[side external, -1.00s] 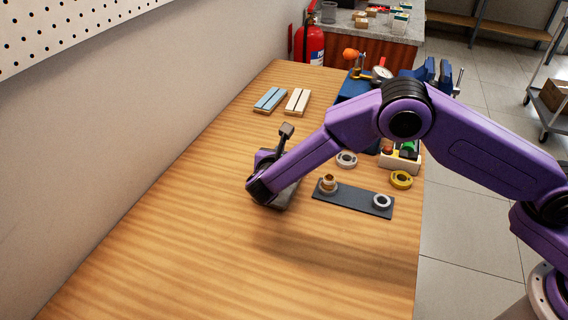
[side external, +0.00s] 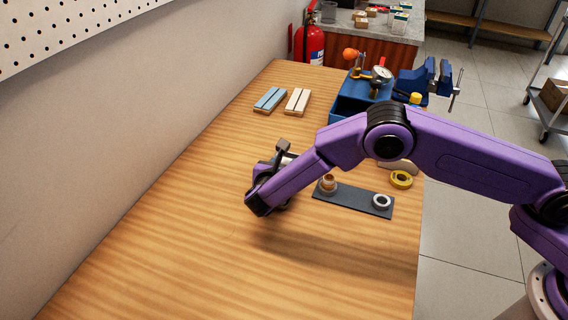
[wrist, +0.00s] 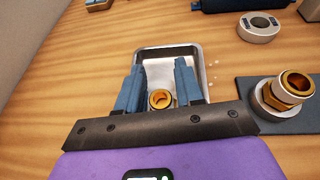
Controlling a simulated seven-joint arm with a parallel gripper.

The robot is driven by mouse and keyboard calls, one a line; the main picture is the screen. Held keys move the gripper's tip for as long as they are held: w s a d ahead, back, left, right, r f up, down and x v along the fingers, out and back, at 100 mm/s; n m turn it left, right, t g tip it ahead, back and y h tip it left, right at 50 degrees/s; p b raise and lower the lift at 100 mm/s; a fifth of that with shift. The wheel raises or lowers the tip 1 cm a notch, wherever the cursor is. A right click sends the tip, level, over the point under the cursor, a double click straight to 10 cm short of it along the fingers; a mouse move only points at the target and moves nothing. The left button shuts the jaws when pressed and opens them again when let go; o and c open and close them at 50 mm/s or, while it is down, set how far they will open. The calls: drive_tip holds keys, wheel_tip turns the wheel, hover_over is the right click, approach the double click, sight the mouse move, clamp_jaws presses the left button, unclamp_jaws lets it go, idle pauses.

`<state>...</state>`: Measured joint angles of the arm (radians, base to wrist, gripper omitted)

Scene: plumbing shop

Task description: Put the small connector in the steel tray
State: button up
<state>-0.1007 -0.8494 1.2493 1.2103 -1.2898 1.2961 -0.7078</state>
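In the wrist view, the steel tray (wrist: 166,50) lies on the bench under my gripper (wrist: 159,67). My gripper's two blue-grey fingers are spread apart over it. A small brass connector (wrist: 160,99) sits between the fingers, near their bases in the picture, with visible gaps to both sides. It appears to lie in the near part of the tray, but its lower part is hidden by my gripper's body. In the side view, my gripper (side external: 268,188) is low over the bench and hides most of the tray.
A dark plate (side external: 352,201) right of my gripper carries a brass fitting (side external: 328,184) and a pale ring (side external: 381,202). A yellow ring (side external: 401,180) lies beyond it. A blue bin (side external: 352,106) and blue and cream blocks stand farther back. The front bench is clear.

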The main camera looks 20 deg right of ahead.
drive_tip(key=shift+r, duration=0.1)
drive_tip(key=shift+s+a+r, duration=0.15)
drive_tip(key=v, duration=1.1)
drive_tip(key=shift+s+a+r, duration=0.15)
drive_tip(key=shift+s+r, duration=0.05)
drive_tip(key=s+d+r+m+g+y, duration=0.3)
drive_tip(key=s+d+m, duration=0.2)
drive_tip(key=s+d, duration=0.5)
drive_tip(key=s+d+r+m+g+y, duration=0.3)
drive_tip(key=s+d+m+g, duration=0.1)
drive_tip(key=s+d, duration=0.6)
drive_tip(key=s+d+r+m+g+y, duration=0.2)
drive_tip(key=s+d+m, duration=0.4)
drive_tip(key=s+d, duration=0.4)
wheel_tip(320, 180, up, 2)
drive_tip(key=shift+s+r+m+g+y, duration=0.15)
drive_tip(key=shift+m+g+y, duration=0.25)
drive_tip(key=shift+g, duration=0.4)
drive_tip(key=shift+d, duration=0.15)
